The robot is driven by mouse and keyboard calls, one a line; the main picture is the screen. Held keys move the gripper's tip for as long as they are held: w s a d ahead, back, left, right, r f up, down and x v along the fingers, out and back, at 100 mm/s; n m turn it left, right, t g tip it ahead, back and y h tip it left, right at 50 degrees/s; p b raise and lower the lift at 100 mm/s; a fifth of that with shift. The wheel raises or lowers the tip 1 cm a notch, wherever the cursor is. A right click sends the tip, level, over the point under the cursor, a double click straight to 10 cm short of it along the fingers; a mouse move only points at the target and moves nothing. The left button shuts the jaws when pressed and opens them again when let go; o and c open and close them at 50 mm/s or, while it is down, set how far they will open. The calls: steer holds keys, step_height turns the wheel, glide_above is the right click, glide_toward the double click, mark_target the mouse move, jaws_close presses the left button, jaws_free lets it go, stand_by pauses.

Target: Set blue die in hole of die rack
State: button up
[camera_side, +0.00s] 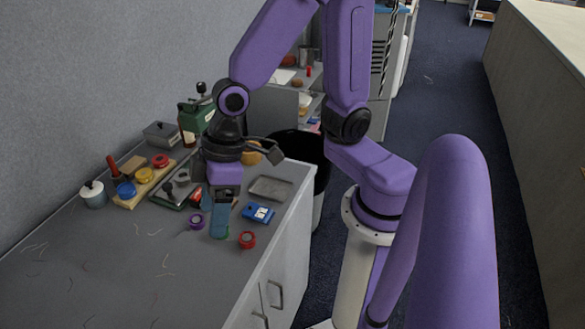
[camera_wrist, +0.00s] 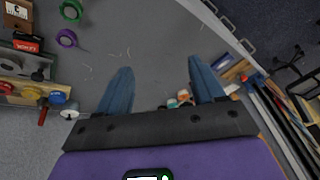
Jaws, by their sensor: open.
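A blue round die (camera_side: 126,189) sits at the near end of a wooden die rack (camera_side: 150,187) in the side view. It also shows at the left of the wrist view (camera_wrist: 57,97). A yellow die (camera_side: 145,175) and a red die (camera_side: 160,160) stand farther along the rack. I cannot tell how deep the blue die sits, and no empty hole is clear. My gripper (camera_side: 220,232) points down to the right of the rack, apart from it. In the wrist view my gripper (camera_wrist: 161,84) has its blue fingers wide apart with nothing between them.
A white lidded pot (camera_side: 93,194) stands beside the rack. A grey tray (camera_side: 270,188) lies near the right edge. The table's near left is mostly clear.

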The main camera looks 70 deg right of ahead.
steer(key=s+d+r+n+g+h, duration=0.1)
steer(key=s+d+r+n+h, duration=0.2)
steer(key=s+d, duration=0.8)
steer(key=shift+d+n, duration=0.4)
steer(key=shift+d, duration=0.05)
